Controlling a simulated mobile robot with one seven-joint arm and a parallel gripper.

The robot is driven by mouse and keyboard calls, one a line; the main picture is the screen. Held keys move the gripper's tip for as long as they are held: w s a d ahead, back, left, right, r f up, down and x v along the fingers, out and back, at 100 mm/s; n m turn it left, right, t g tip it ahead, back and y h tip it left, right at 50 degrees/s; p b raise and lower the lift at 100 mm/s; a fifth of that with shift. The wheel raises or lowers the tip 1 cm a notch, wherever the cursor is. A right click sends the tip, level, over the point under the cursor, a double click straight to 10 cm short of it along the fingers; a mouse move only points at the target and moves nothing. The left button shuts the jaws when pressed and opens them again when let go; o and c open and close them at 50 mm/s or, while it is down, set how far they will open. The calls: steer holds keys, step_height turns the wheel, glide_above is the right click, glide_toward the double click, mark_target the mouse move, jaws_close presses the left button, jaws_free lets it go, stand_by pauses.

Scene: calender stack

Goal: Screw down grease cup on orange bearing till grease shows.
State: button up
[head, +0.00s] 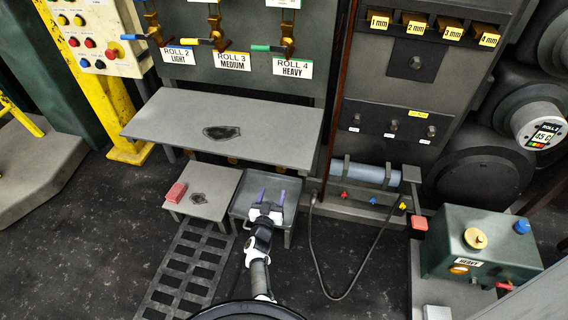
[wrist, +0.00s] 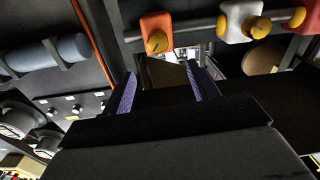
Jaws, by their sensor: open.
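In the head view my gripper (head: 272,196) is over a small grey tray table (head: 241,208), empty.
A white block (wrist: 237,20) with a yellow cup sits right of the orange one on the same bar. In the head view, a low table (head: 270,140), a hanging cable (head: 312,250) and a green tank (head: 475,250) surround my arm.

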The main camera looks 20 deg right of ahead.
mark_target(281, 171)
steer(key=b+x, duration=0.2)
steer(key=x, duration=0.2)
steer(key=b+x, duration=0.3)
steer(key=x, duration=0.1)
steer(key=b+x, duration=0.3)
steer(key=x, duration=0.1)
steer(key=shift+s+d+f, duration=0.15)
steer(key=shift+f, duration=0.25)
steer(key=shift+w+d+r+b, duration=0.25)
steer(key=shift+w+d+b, duration=0.25)
steer(key=shift+w+b, duration=0.25)
steer(key=shift+c, duration=0.2)
steer(key=c, duration=0.9)
steer(key=shift+c, duration=0.2)
